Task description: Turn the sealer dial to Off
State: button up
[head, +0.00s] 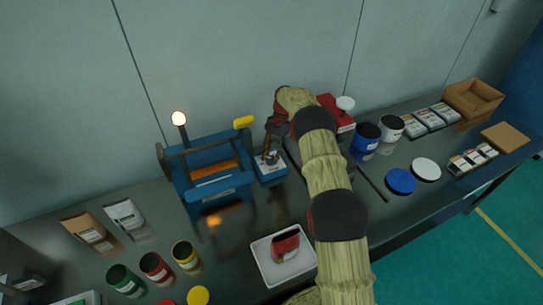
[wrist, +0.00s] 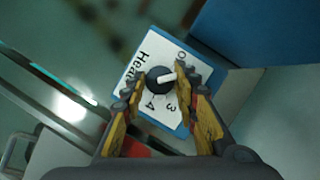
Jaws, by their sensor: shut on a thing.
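The sealer dial (wrist: 157,82) is a round black knob with a white pointer line, in the middle of the wrist view. It sits on a white face (wrist: 141,57) marked "Heat", with 3, 4 and an "O" whose word is partly hidden by a finger. The pointer points to the picture's right, between the "O" and the 3. My gripper (wrist: 163,85) has a finger on each side of the knob and is shut on it. In the head view, my gripper (head: 269,153) is down at the small blue and white box (head: 271,172); the dial is too small to read there.
A blue frame with a yellow handle (head: 243,122) stands just left of the box. A red device with a white knob (head: 345,103) is behind my arm to the right. A white tray (head: 262,262) and open cans (head: 185,255) are in front.

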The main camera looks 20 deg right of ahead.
jog(key=n+h, duration=0.1)
jog(key=n, duration=0.2)
jog(key=n+g+h, duration=0.1)
jog(key=n, duration=0.2)
jog(key=shift+w+a+n, duration=0.1)
jog(key=shift+w+n, duration=0.1)
jog(key=shift+n, duration=0.1)
jog(key=shift+o, duration=0.2)
dwell(0.3)
jog(key=o, duration=1)
jog(key=shift+o, duration=0.5)
jog(key=shift+g, duration=0.3)
jog(key=v, duration=0.7)
jog(key=shift+r, duration=0.2)
jog(key=shift+f, duration=0.1)
